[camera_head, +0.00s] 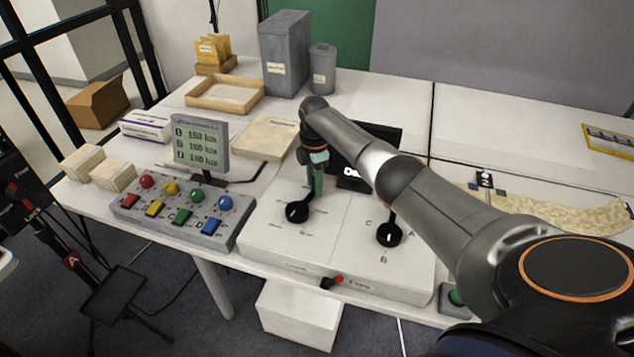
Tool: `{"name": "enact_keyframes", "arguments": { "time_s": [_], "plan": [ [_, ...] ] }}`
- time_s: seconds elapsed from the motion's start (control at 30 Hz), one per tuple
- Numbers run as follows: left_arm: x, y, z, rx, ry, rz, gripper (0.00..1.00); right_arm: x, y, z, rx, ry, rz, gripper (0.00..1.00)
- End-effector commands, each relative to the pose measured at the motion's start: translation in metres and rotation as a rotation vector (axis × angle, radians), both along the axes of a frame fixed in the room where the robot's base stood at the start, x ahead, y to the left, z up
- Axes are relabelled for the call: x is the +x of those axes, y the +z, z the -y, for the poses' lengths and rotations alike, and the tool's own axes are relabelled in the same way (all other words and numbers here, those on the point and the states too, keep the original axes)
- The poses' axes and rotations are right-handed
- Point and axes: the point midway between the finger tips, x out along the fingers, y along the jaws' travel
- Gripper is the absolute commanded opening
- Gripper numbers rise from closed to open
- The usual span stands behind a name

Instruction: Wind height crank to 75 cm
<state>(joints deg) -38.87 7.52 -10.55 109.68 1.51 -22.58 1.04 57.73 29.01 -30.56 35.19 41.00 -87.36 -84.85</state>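A white control box (345,222) sits at the table's front edge. On its left half is a black crank hub (297,212) with a short arm to the right. On its right half is a black rotary knob (389,235) with letters around it. Which one is the height crank I cannot read. My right gripper (316,188) points down over the left crank's arm end, at or close to its handle; contact and finger opening are unclear. A dark display (354,179) behind is partly covered by my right arm, so no height value is readable. My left gripper is not in view.
Left stand a button panel (180,215) and a lux display (200,144). Behind are a folder (265,138), a wooden tray (225,94) and grey boxes (285,55). A paper strip (570,217) lies right.

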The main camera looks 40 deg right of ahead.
Motion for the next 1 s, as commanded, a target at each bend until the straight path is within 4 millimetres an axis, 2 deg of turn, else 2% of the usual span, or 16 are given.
{"name": "enact_keyframes", "arguments": {
  "time_s": [0.03,0.13,0.37,0.47,0.57,0.8,1.0],
  "plan": [
    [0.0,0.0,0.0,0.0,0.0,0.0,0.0,0.002,0.001,-0.003,0.006,0.003,0.006,0.49],
    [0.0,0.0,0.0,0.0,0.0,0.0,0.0,0.001,0.0,-0.002,0.005,0.002,0.001,0.58],
    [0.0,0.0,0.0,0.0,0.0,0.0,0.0,-0.001,0.0,0.0,0.0,0.001,-0.004,0.58],
    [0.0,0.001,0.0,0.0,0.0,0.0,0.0,-0.001,0.005,0.001,0.0,0.001,-0.004,0.58],
    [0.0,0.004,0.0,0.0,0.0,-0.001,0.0,-0.001,0.02,0.001,-0.001,0.001,-0.002,0.58],
    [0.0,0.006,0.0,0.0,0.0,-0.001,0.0,0.0,0.072,0.0,0.0,0.002,0.001,0.58],
    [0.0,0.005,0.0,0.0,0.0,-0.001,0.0,0.0,0.107,-0.001,0.002,0.002,0.0,0.58]
  ]
}}
